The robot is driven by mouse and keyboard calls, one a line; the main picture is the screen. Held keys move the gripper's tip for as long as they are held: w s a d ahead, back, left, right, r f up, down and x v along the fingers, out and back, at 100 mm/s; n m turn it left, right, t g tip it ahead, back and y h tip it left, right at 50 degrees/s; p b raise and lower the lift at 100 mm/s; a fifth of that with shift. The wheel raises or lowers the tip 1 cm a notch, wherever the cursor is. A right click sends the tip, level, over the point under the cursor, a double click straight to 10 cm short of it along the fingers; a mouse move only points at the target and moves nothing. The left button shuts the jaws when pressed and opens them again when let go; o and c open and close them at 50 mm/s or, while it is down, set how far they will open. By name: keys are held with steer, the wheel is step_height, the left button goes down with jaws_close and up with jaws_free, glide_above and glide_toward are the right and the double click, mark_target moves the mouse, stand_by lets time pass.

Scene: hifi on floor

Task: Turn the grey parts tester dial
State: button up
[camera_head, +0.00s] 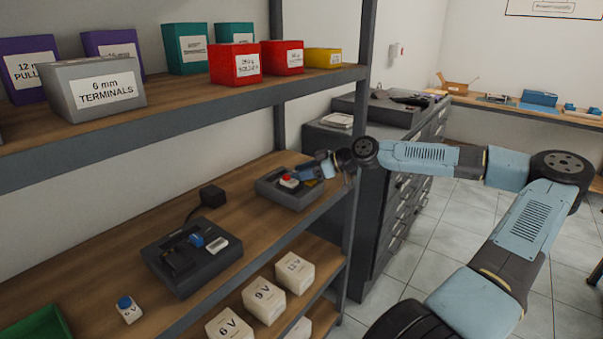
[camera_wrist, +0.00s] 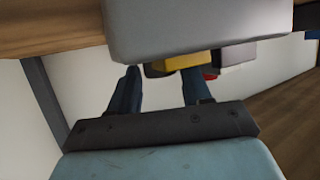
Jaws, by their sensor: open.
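The dark grey tester box (camera_head: 283,198) sits on the middle shelf by the right-hand post, with a red button on a white block (camera_head: 289,181) and a small yellow part on top. My gripper (camera_head: 322,167) is at the right side of its top and covers part of it. In the wrist view my gripper (camera_wrist: 160,76) is open, its two dark fingers apart. Beyond them a grey body (camera_wrist: 195,28), a yellow block (camera_wrist: 182,62), a grey block (camera_wrist: 237,55) and a bit of red show. A dark part shows between the fingertips; I cannot tell whether it is the dial or whether they touch it.
A second dark device (camera_head: 192,258) with a blue part stands left on the same shelf, near a black adapter (camera_head: 212,196). White voltage boxes (camera_head: 293,272) sit below. The upper shelf (camera_head: 180,103) with bins overhangs. A drawer cabinet (camera_head: 385,220) stands right, behind my arm.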

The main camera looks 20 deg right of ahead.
steer(key=shift+a, duration=0.15)
steer(key=c, duration=0.8)
steer(key=shift+o, duration=0.2)
steer(key=shift+s+a+m+t+h, duration=0.1)
steer(key=shift+m+t+h, duration=0.9)
steer(key=shift+m+t, duration=0.4)
steer(key=o, duration=0.8)
steer(key=shift+c, duration=0.2)
